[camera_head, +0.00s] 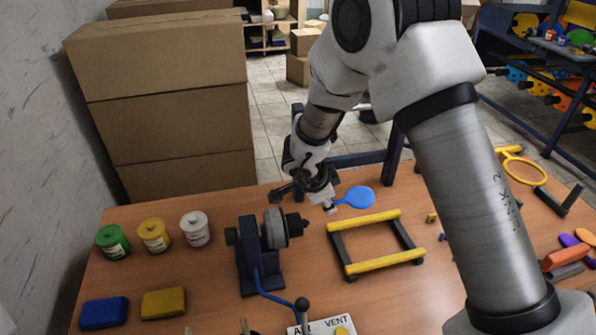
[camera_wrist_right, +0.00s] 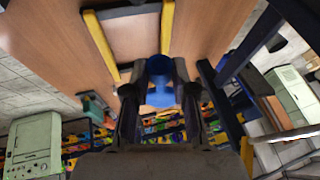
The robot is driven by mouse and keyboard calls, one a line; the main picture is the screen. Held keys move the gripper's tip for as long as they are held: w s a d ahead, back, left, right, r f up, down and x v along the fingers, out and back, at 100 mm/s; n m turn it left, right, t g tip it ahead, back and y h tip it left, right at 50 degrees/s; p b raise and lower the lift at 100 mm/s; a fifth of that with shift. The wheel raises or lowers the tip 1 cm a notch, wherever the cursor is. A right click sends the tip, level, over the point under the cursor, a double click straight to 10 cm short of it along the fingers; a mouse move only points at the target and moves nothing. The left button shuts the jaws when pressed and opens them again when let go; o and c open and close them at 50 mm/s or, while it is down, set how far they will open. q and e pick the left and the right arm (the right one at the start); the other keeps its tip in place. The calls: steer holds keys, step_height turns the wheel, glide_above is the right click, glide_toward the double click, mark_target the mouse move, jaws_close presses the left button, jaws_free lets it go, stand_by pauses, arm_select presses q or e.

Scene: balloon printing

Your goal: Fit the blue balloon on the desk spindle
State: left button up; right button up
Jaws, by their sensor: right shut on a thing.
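The blue balloon (camera_head: 360,197) is a flat, round paddle shape with a narrow neck at its left end. My right gripper (camera_head: 328,204) is shut on the neck and holds the balloon over the far part of the desk. In the right wrist view the blue balloon (camera_wrist_right: 161,97) shows between the two fingers. The desk spindle (camera_head: 275,229) has a dark stand, a grey disc and a dark tip pointing right. The gripper is up and to the right of this tip, apart from it. My left gripper is not in view.
A yellow-and-black frame (camera_head: 378,262) lies right of the spindle. Green, yellow and white (camera_head: 195,228) paint pots stand left. Blue (camera_head: 104,312) and yellow (camera_head: 164,303) pads lie in front of them. A black-knobbed lever (camera_head: 302,304) stands near the AIR/VENT panel (camera_head: 325,327).

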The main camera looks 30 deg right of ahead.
steer(key=shift+w+d+m, duration=0.1)
steer(key=shift+d+m, duration=0.3)
steer(key=shift+s+f+b, duration=0.1)
steer(key=shift+s+b, duration=0.15)
steer(key=shift+b, duration=0.1)
arm_select(q)
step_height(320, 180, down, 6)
steer(key=b, duration=0.6)
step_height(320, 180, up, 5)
steer(key=p, duration=0.5)
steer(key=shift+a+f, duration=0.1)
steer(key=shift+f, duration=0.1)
arm_select(e)
steer(key=a+f, duration=0.4)
steer(key=shift+w, duration=0.15)
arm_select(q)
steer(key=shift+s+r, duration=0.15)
arm_select(e)
steer(key=shift+r, duration=0.1)
arm_select(q)
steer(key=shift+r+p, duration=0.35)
steer(key=shift+p, duration=0.1)
